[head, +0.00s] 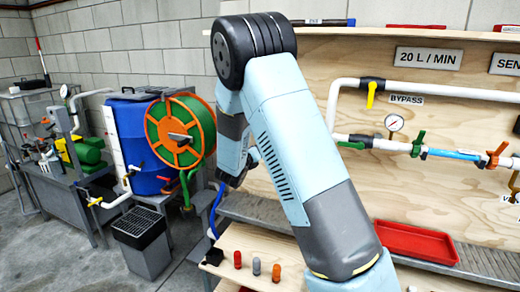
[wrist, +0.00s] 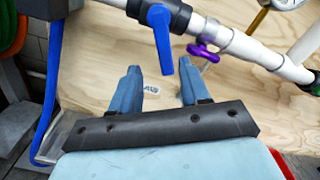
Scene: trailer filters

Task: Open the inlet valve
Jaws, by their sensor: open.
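In the wrist view a blue lever handle (wrist: 162,42) hangs from a black valve body (wrist: 180,16) on a white pipe (wrist: 250,48). The lever points down, across the line of the pipe. My gripper (wrist: 158,78) is open, with its two blue fingers apart on the board side of the view. The lever's lower end shows between the fingertips, nearer the right one; contact cannot be told. A small label (wrist: 152,89), too small to read surely, shows between the fingers. In the head view my arm hides the gripper and this valve.
A purple-handled valve (wrist: 203,50) sits just right of the lever. A blue hose (wrist: 48,95) runs down at left. In the head view a yellow-handled bypass valve (head: 371,92), a gauge (head: 394,123), a red tray (head: 418,241) and a blue drum (head: 140,143) surround my arm.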

